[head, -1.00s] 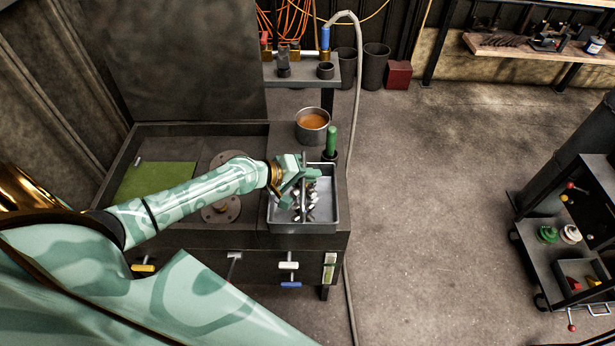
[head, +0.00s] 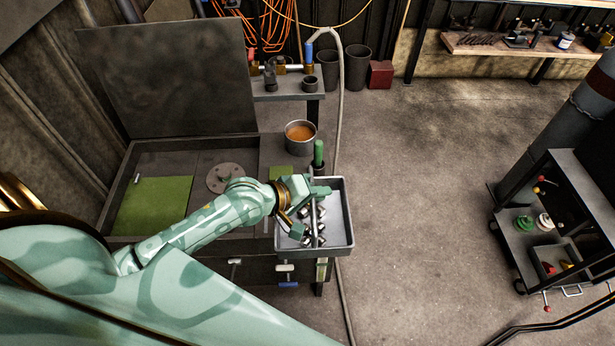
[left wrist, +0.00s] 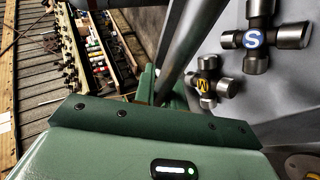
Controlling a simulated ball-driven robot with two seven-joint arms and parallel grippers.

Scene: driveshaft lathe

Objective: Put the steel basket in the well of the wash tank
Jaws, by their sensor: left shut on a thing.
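The steel basket (head: 345,215) is a grey open tray with several metal cross-shaped joints in it. My left gripper (head: 311,194) is shut on its upright handle, above the middle of the tray. The basket overhangs the right front corner of the wash tank (head: 192,138), looking lifted. In the left wrist view, the handle bar (left wrist: 184,45) runs up from the jaws, beside joints marked S (left wrist: 254,39) and, it seems, M (left wrist: 204,86). The tank's lid stands open; its recess shows a green mat (head: 150,205) and a round flange (head: 231,177). My right gripper is not in view.
A pot of orange liquid (head: 300,133) and a green-handled tool (head: 318,153) stand behind the basket. A grey hose (head: 340,110) runs down to the floor. A black cart (head: 545,240) stands far right; the floor between is clear.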

